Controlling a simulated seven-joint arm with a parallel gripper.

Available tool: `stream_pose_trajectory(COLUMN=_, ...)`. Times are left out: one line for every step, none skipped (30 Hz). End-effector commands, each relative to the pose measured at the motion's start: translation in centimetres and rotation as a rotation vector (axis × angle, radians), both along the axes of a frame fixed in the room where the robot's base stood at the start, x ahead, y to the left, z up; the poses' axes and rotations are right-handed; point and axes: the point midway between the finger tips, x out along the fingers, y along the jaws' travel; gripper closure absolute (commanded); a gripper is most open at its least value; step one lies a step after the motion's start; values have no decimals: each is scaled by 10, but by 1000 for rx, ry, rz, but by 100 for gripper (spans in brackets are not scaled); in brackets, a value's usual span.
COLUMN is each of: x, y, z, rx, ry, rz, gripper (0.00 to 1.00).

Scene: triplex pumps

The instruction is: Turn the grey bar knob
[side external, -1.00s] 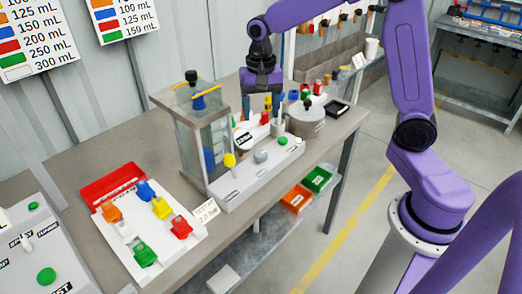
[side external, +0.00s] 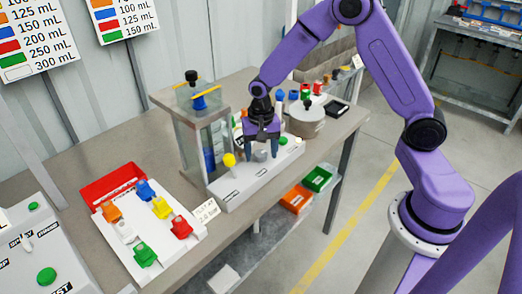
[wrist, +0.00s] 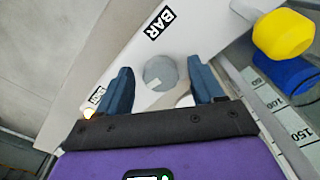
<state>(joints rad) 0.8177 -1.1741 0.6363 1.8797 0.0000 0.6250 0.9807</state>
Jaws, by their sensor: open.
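The grey bar knob (wrist: 160,73) is a round grey disc on the white panel (wrist: 130,40), below the black BAR label (wrist: 159,23) in the wrist view. In the side view the knob (side external: 261,156) shows partly between my fingers. My gripper (side external: 261,151) is over the panel, pointing down, with its two blue fingers apart. In the wrist view my gripper (wrist: 162,75) has one finger on each side of the knob, with visible gaps. How far down the fingers reach beside it is hard to tell.
A yellow knob (wrist: 283,33) stands close on the panel, also seen in the side view (side external: 229,160). A clear tank (side external: 202,130) stands behind it. A green button (side external: 283,140) and a grey round pot (side external: 308,120) are to the right. A tray of coloured parts (side external: 190,243) lies front left.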

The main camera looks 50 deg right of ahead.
Motion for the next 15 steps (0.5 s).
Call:
stream_pose_trajectory(x=0, y=0, z=0, rx=0, ry=0, rz=0, gripper=33)
stream_pose_trajectory(x=0, y=0, z=0, rx=0, ry=0, rz=0, gripper=33)
stream_pose_trajectory(x=0, y=0, z=0, rx=0, ry=0, rz=0, gripper=33)
stream_pose_trajectory(x=0, y=0, z=0, rx=0, ry=0, rz=0, gripper=33)
stream_pose_trajectory(x=0, y=0, z=0, rx=0, ry=0, rz=0, gripper=33)
stream_pose_trajectory(x=0, y=0, z=0, rx=0, ry=0, rz=0, gripper=36)
stream_pose_trajectory(x=0, y=0, z=0, rx=0, ry=0, rz=0, gripper=46)
stream_pose_trajectory(x=0, y=0, z=0, rx=0, ry=0, rz=0, gripper=56)
stream_pose_trajectory(x=0, y=0, z=0, rx=0, ry=0, rz=0, gripper=69)
stream_pose_trajectory(x=0, y=0, z=0, rx=0, ry=0, rz=0, gripper=79)
stream_pose_trajectory(x=0, y=0, z=0, rx=0, ry=0, rz=0, gripper=88)
stream_pose_trajectory(x=0, y=0, z=0, rx=0, ry=0, rz=0, gripper=89)
stream_pose_trajectory(x=0, y=0, z=0, rx=0, ry=0, rz=0, gripper=89)
stream_pose_trajectory(x=0, y=0, z=0, rx=0, ry=0, rz=1, gripper=89)
stream_pose_trajectory(x=0, y=0, z=0, rx=0, ry=0, rz=1, gripper=89)
